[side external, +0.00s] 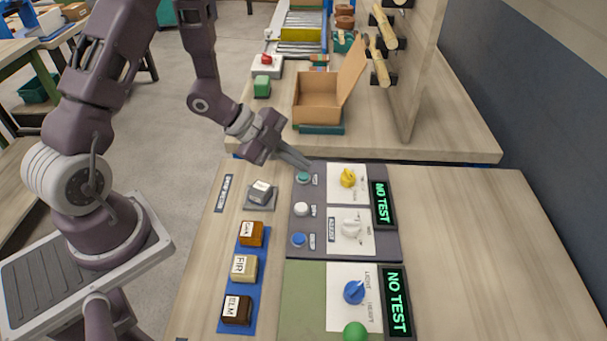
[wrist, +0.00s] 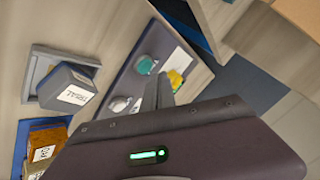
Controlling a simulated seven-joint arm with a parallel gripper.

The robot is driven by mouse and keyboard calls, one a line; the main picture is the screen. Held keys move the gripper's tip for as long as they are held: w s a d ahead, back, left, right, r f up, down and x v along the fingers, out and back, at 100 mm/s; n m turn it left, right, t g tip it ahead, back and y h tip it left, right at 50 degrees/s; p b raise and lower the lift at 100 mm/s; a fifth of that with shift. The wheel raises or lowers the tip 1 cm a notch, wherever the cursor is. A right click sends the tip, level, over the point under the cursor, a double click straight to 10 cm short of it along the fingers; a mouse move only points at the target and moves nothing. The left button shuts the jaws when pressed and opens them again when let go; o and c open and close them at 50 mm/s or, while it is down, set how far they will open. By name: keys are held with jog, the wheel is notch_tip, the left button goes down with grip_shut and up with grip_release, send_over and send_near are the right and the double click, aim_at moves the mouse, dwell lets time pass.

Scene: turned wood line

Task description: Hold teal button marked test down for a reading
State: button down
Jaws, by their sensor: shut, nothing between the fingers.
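The teal button (side external: 304,178) is at the top of a column of buttons on the dark grey panel (side external: 309,247), above a white and a blue button. It also shows in the wrist view (wrist: 145,64), just beyond my fingertips. My gripper (side external: 308,164) is shut and empty, its fingers pointing down and to the right. The tips are very close to the teal button, at its far side; contact cannot be told. The panel's display (side external: 382,204) reads "NO TEST" in green. The small print beside the button is too small to read.
Beside the teal button are a white button (side external: 301,209), a blue button (side external: 299,240) and a yellow knob (side external: 348,177). A grey labelled block (side external: 261,191) sits on a holder at left. Wooden blocks line a blue strip. An open cardboard box (side external: 318,97) stands behind.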

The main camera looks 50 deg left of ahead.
aim_at(299, 175)
jog(key=shift+f, duration=0.1)
jog(key=shift+f, duration=0.3)
jog(key=shift+f, duration=0.4)
dwell(0.7)
jog(key=shift+r, duration=0.15)
dwell(1.8)
jog(key=shift+r, duration=0.65)
jog(key=shift+r, duration=2.55)
